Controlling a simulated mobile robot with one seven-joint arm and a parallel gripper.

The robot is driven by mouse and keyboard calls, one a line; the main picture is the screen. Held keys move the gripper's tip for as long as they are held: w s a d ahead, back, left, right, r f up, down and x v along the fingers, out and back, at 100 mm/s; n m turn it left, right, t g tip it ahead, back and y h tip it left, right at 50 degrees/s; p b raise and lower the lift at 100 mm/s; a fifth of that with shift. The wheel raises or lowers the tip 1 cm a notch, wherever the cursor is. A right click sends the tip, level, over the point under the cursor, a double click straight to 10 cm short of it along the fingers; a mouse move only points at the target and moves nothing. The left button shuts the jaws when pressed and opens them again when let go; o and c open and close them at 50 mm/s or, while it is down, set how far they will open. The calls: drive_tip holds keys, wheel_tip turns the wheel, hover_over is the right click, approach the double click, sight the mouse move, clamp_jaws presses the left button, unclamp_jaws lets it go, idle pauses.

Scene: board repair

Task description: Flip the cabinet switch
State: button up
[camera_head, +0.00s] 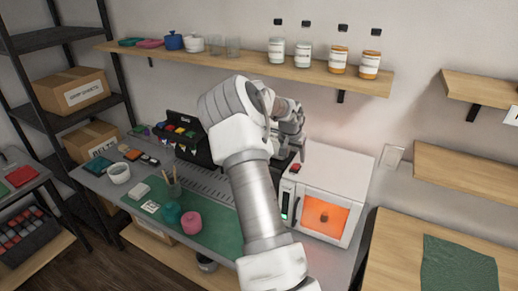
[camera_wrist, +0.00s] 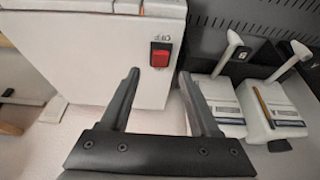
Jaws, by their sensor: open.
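The cabinet is a white box (camera_head: 335,180) with a glowing orange window, right of my arm in the head view. In the wrist view its pale face (camera_wrist: 95,50) fills the upper left. The switch (camera_wrist: 160,57) is a red rocker in a dark frame on that face, with a small label above it. A small red part (camera_head: 295,168) also shows at the box's upper left edge in the head view. My gripper (camera_wrist: 159,75) is open and empty. Its two fingers point at the face, with the switch between and just beyond their tips. Contact cannot be told.
Two white devices with handles (camera_wrist: 280,108) stand right of the fingers in the wrist view. A wooden shelf (camera_head: 250,68) with jars and cups hangs above the bench. A green mat (camera_head: 222,228) lies left of my arm. A wooden table (camera_head: 400,245) stands at the right.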

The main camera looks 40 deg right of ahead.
drive_tip(key=b+v, duration=0.1)
drive_tip(key=v, duration=1.1)
drive_tip(key=s+a+r+n+y+b, duration=0.1)
drive_tip(key=s+a, duration=0.1)
drive_tip(key=a, duration=0.5)
drive_tip(key=s+a+r+n+t+y+b, duration=0.1)
drive_tip(key=s+a+r+n+y, duration=0.1)
drive_tip(key=a, duration=0.6)
drive_tip(key=shift+r+t, duration=0.15)
drive_tip(key=shift+t, duration=0.15)
drive_tip(key=s+a+r+n+t+y, duration=0.1)
drive_tip(key=s+a+r+n, duration=0.15)
drive_tip(key=s+a, duration=0.4)
drive_tip(key=s+a+r+n+y, duration=0.1)
drive_tip(key=s+a+r+n, duration=0.15)
drive_tip(key=a, duration=0.65)
drive_tip(key=s+a+f+n+h, duration=0.1)
drive_tip(key=s+a+n, duration=0.3)
drive_tip(key=s+a, duration=0.3)
drive_tip(key=s, duration=0.4)
drive_tip(key=shift+s+a+f+n+t, duration=0.25)
drive_tip(key=shift+a+f+n+t, duration=0.05)
drive_tip(key=shift+t, duration=0.1)
drive_tip(key=shift+c, duration=1)
